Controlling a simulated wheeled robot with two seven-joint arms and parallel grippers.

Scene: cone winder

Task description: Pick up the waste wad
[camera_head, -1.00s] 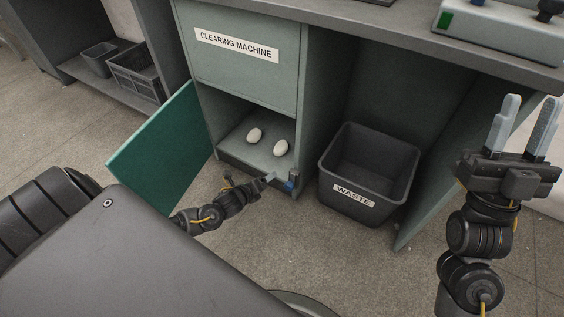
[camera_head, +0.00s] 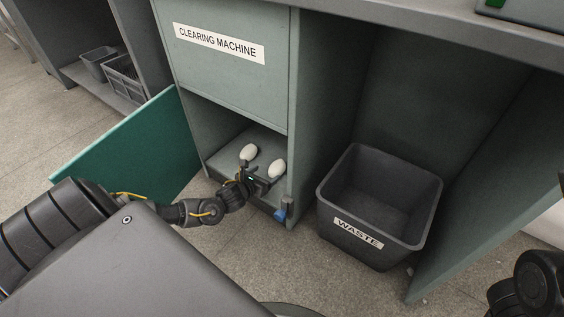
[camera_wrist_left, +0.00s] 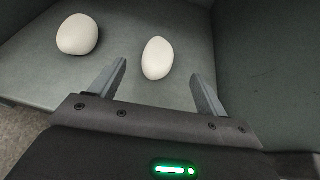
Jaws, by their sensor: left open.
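Two white, egg-shaped wads lie on the grey floor of the open compartment under the clearing machine panel. The left wad (camera_head: 248,152) and the right wad (camera_head: 277,168) also show in the left wrist view, as the left wad (camera_wrist_left: 77,34) and the right wad (camera_wrist_left: 157,58). My left gripper (camera_head: 257,175) is at the compartment's front, open and empty. In the left wrist view its fingers stand on either side of the right wad's line, with the left wad outside the left finger. I cannot tell how far the fingertips are from the right wad.
A green door (camera_head: 130,150) stands open left of the compartment. A black waste bin (camera_head: 350,205) stands to the right, apparently empty. A blue piece (camera_head: 281,213) sits at the compartment's front right corner. Side walls bound the compartment; the floor before it is clear.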

